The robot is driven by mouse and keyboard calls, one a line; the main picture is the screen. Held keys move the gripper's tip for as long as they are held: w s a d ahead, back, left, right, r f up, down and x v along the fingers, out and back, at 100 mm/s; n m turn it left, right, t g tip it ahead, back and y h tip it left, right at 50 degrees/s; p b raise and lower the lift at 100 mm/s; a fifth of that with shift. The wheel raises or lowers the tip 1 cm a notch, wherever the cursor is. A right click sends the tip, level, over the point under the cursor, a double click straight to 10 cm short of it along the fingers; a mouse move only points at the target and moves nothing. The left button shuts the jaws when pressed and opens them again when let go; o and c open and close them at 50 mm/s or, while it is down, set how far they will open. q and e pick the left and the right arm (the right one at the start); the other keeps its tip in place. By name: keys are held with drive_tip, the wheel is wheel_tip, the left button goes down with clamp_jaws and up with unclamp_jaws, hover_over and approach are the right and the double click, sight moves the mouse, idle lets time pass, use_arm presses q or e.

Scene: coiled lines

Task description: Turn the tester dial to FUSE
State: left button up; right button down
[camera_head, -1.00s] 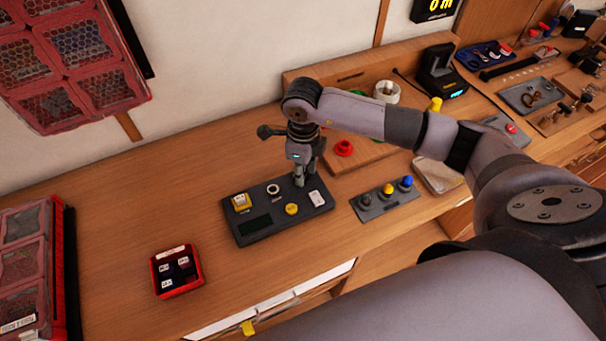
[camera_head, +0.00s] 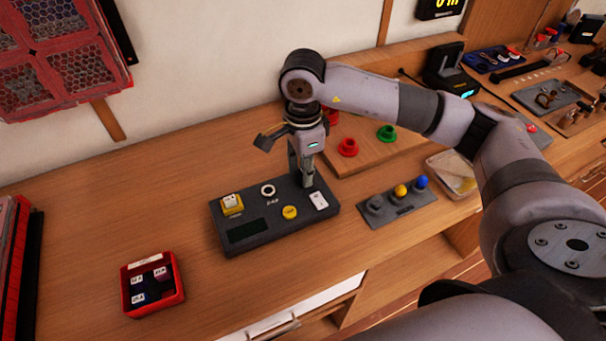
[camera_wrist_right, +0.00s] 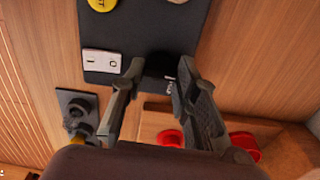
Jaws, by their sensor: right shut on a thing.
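The tester (camera_head: 262,232) is a dark flat box on the wooden bench in the head view. My right gripper (camera_head: 306,182) points down at the tester's back right corner. In the right wrist view its fingers (camera_wrist_right: 160,72) are shut on a dark knob, the dial (camera_wrist_right: 160,66), at the panel's edge. The dial's pointer and most of its markings are hidden, so its setting cannot be read. My left gripper is not in view.
A red box (camera_head: 152,283) stands at the front left. A grey plate (camera_head: 397,208) with grey, yellow and blue knobs lies right of the tester. A wooden board with red (camera_head: 348,147) and green (camera_head: 386,133) pieces stands behind. Bench left of the tester is clear.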

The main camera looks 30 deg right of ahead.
drive_tip(key=shift+n, duration=0.3)
drive_tip(key=c, duration=1.2)
unclamp_jaws()
drive_tip(key=shift+c, duration=0.2)
wheel_tip(320, 180, up, 12)
